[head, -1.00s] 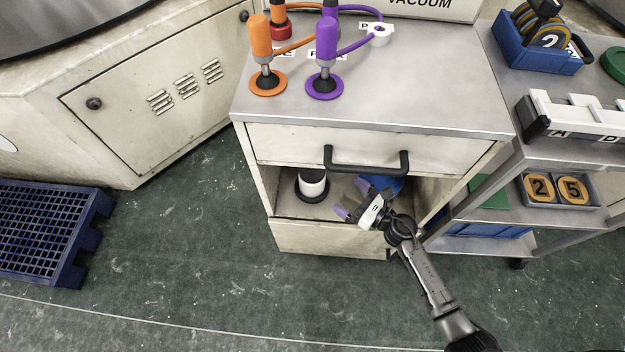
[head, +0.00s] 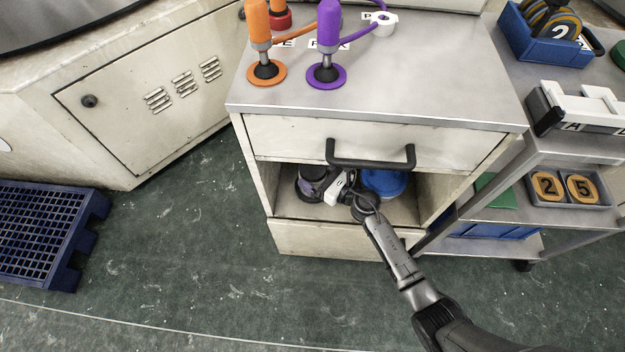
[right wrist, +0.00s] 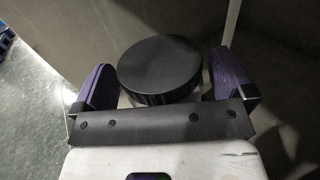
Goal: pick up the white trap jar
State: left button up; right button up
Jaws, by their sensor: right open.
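The white trap jar (head: 313,172) stands inside the open cabinet compartment under the drawer. In the head view my right gripper (head: 320,183) covers most of its body, leaving the dark top and part of the black base. In the right wrist view the jar's round black lid (right wrist: 160,66) lies between the two purple fingers of my right gripper (right wrist: 164,80). The fingers are open, one on each side, with a gap showing at least on the left. The jar's white body is almost all hidden there. My left gripper is not in view.
A blue container (head: 386,183) stands just right of my gripper in the same compartment. The drawer with its black handle (head: 371,160) hangs above. Orange (head: 266,71) and purple (head: 326,74) tools stand on the cabinet top (head: 430,95). A shelf cart (head: 575,150) is at right.

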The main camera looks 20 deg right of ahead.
jog(key=shift+w+a, duration=0.3)
jog(key=shift+w, duration=0.15)
jog(key=shift+s+d, duration=0.1)
jog(key=shift+c, duration=0.2)
jog(key=c, duration=1)
jog(key=shift+r, duration=0.1)
jog(key=shift+c, duration=0.3)
